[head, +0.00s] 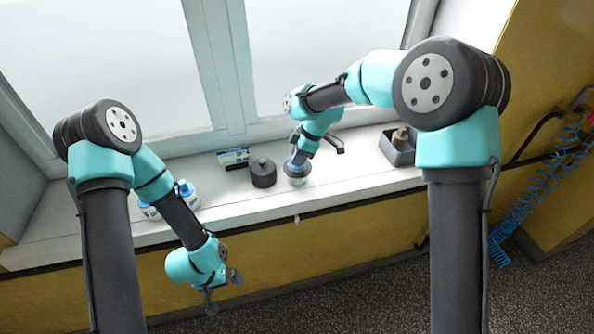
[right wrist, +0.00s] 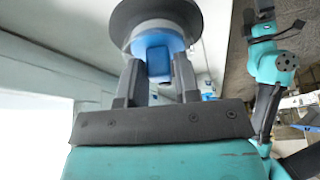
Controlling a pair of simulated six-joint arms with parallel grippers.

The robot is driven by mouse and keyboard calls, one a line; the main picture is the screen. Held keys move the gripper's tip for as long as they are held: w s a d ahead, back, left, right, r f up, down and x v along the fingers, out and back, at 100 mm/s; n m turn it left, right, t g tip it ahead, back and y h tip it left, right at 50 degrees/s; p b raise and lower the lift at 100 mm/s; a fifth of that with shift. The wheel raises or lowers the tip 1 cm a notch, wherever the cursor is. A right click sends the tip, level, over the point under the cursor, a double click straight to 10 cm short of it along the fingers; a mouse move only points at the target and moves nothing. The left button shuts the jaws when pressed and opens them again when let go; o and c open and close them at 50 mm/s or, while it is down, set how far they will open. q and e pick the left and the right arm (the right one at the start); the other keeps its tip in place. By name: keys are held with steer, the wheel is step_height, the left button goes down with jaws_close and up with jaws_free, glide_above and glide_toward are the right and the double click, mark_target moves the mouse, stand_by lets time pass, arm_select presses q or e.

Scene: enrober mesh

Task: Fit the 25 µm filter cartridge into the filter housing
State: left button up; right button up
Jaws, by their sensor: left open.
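A round piece with a blue top and a greyish body (head: 296,174) is at the window sill, under my right gripper (head: 299,158). In the right wrist view, the two fingers close on its blue block (right wrist: 158,62), with a wide grey round rim (right wrist: 122,22) beyond. I cannot tell whether it touches the sill. Two white, blue-topped containers (head: 187,194) stand at the sill's left, partly behind my left arm. I cannot read which is the 25 µm cartridge, nor tell surely which piece is the housing. My left gripper (head: 222,292) is open and empty, in front of the sill.
A dark round pot with a knob (head: 262,174) stands left of the blue-topped piece. A small blue-white box (head: 234,157) lies behind it. A grey tray (head: 398,154) with a beige part is at the right. A blue coiled hose (head: 535,205) hangs far right.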

stand_by(0.4)
jaws_close()
steer(key=shift+r, duration=0.1)
step_height(320, 180, up, 10)
stand_by(0.7)
stand_by(0.4)
